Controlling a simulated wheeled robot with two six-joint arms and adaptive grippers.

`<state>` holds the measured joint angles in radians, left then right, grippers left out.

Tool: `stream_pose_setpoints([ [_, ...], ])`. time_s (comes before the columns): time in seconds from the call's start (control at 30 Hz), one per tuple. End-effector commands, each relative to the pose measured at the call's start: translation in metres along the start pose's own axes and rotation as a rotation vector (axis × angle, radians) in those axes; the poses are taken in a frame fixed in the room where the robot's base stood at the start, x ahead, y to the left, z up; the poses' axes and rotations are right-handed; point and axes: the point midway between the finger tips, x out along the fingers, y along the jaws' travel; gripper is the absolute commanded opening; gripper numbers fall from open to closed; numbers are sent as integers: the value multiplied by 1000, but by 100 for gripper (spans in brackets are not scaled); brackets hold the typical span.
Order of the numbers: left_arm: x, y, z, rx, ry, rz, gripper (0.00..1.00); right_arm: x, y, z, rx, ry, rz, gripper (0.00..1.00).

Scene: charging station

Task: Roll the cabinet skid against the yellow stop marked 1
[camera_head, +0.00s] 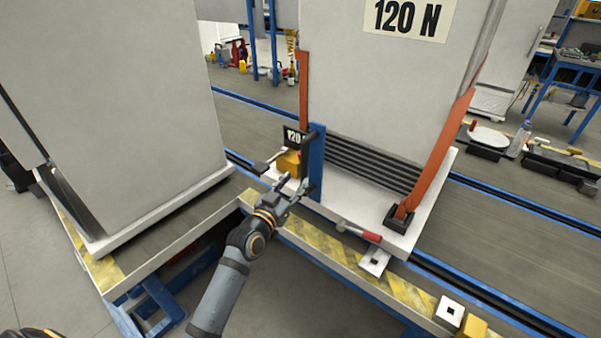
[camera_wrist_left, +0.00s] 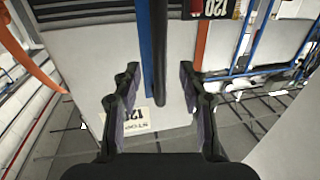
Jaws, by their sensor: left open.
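The cabinet (camera_head: 380,90) marked 120 N stands upright on its white skid (camera_head: 345,208), held by orange straps. A blue upright post (camera_head: 316,160) with a dark bar rises at the skid's near left corner. My left gripper (camera_head: 287,178) is open beside this post. In the left wrist view the dark bar (camera_wrist_left: 159,50) and the blue post (camera_wrist_left: 145,45) show between the open fingers (camera_wrist_left: 159,85); contact cannot be told. A yellow block (camera_head: 289,162) sits behind the gripper, partly hidden. Another yellow block (camera_head: 472,327) is at the lower right. No number 1 is readable. My right gripper is not in view.
Another large cabinet (camera_head: 130,100) stands on a platform (camera_head: 175,243) with striped edges at left. Blue rails (camera_head: 520,208) run along the deck. A red-handled lever (camera_head: 360,232) sticks out at the skid's front. A white square block (camera_head: 449,312) sits on the striped edge.

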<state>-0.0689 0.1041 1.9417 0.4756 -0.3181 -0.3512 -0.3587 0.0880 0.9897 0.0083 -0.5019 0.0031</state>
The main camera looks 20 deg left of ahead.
Motion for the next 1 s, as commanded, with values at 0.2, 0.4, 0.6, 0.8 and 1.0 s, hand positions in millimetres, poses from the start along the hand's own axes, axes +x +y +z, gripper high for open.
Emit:
stream_pose_setpoints([
  [0.2,46,0,0,-2,1,1,43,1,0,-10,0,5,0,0],
  [0.4,67,0,1,0,-1,0,43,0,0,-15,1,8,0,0],
  [0.6,69,0,1,0,-2,0,43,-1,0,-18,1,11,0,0],
  [0.8,69,0,1,0,-2,0,28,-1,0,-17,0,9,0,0],
  [1.0,69,0,1,0,-2,0,0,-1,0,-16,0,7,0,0],
])
